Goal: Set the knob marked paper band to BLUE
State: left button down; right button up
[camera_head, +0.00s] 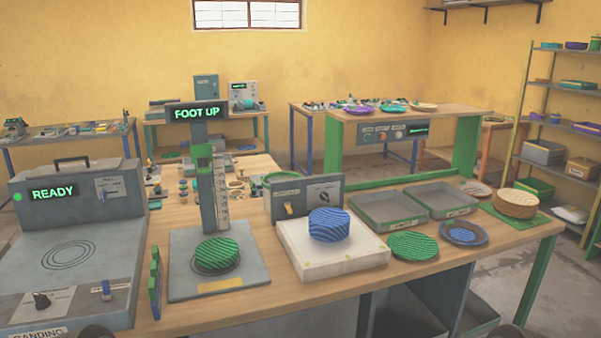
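The machine lettered BANDING (75,248) stands at the left front, with a green READY display. A grey panel (290,189) behind the white block carries a yellow knob (290,208) and a dark knob (320,197). The small lettering beside all these knobs is too small to read, so I cannot tell which is marked paper band or where it points.
A press with a FOOT UP display (197,112) has a green patterned stack (217,252) on its base. A blue stack (329,225) sits on the white block (340,260). Grey trays (388,222) and plates fill the right. The front wooden strip (265,303) is bare.

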aim_at(43, 302)
jog(key=u, duration=1.3)
